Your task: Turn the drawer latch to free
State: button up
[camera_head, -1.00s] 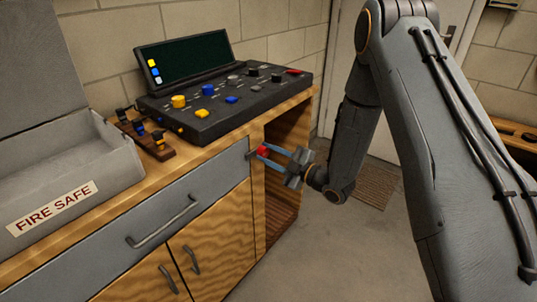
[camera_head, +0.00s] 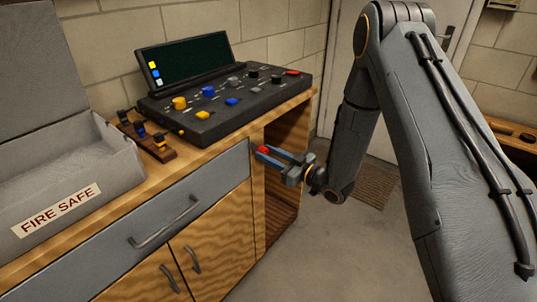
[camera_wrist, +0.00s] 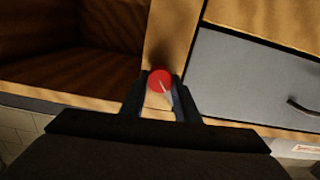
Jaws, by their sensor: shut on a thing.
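The drawer latch has a red round knob (camera_head: 262,149) on the narrow wooden post right of the grey drawer front (camera_head: 205,188). My gripper (camera_head: 268,154) reaches it from the right, with its blue-edged fingers shut on the knob. In the wrist view, the red knob (camera_wrist: 159,79) sits between the two dark fingertips, with a pale line across its face toward the lower right. The drawer front (camera_wrist: 240,75) is right of the post there and looks closed. The fingers and knob hide most of the latch's bar, so I cannot tell its exact angle.
An open wooden compartment (camera_head: 287,150) lies right of the post. A control console (camera_head: 225,105) and a grey box marked FIRE SAFE (camera_head: 75,190) stand on the counter. The drawer handle (camera_head: 163,222) sticks out at the left.

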jog(key=m, duration=0.4)
jog(key=shift+m, duration=0.3)
jog(key=shift+f+m+p, duration=0.1)
jog(key=shift+m+p, duration=0.35)
jog(key=shift+m, duration=1.15)
jog(key=o, duration=1)
jog(key=shift+o, duration=0.2)
jog(key=shift+d, duration=0.1)
jog(key=v, duration=0.7)
jog(key=shift+s+d+b, duration=0.3)
jog(key=shift+b, duration=0.15)
jog(key=shift+w, duration=0.1)
